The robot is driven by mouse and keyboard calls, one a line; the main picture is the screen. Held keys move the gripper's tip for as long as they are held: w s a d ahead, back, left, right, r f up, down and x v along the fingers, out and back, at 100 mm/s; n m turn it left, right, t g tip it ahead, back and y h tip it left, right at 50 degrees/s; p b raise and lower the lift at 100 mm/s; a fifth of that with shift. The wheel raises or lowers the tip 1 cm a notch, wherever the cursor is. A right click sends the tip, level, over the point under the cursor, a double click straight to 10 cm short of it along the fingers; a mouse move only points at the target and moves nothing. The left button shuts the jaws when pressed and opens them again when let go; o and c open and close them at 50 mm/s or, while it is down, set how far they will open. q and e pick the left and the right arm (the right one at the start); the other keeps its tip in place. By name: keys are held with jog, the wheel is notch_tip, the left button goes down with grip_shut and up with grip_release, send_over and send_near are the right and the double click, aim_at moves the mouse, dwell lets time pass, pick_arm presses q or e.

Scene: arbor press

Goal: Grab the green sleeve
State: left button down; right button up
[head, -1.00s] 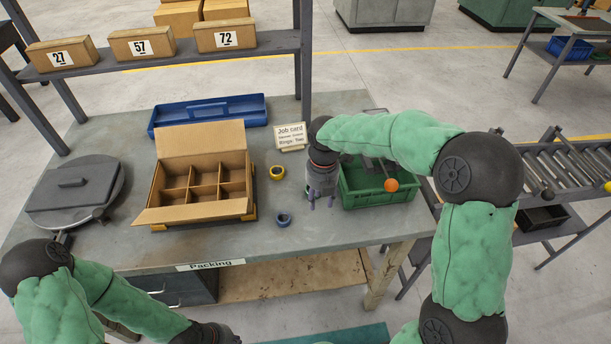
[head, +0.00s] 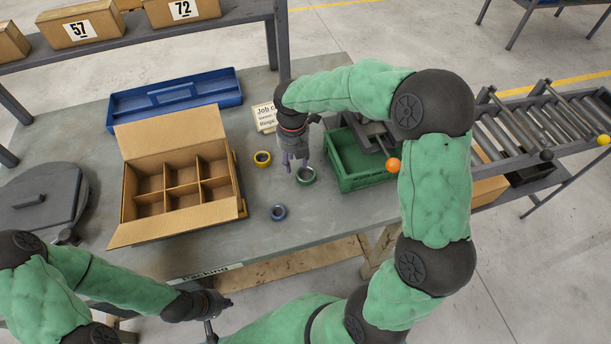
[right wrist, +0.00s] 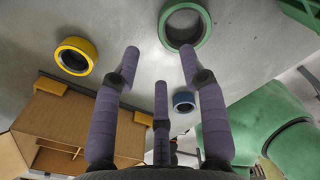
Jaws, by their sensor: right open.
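The green sleeve (head: 306,176) is a short ring on the grey bench, left of the green crate. In the right wrist view the green sleeve (right wrist: 206,32) lies at the top, just beyond my fingertips. My right gripper (head: 294,165) points down beside it, just to its left in the head view. In the right wrist view its purple fingers (right wrist: 160,62) are spread, with nothing between them. My left gripper (head: 217,311) is low in the head view, in front of the bench, away from the sleeve; its finger opening is unclear.
A yellow ring (head: 262,158) and a blue ring (head: 278,212) lie nearby on the bench. A divided cardboard box (head: 180,232) stands left, a blue tray (head: 222,98) behind it. The green crate (head: 372,184) stands right of the sleeve, partly behind my arm. A job card (head: 264,117) stands behind.

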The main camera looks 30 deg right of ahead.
aim_at(296, 171)
notch_tip(296, 171, down, 5)
jog(key=shift+s+d+f+b, duration=0.1)
jog(key=shift+d+f+b, duration=0.05)
jog(key=shift+b, duration=1)
grip_shut()
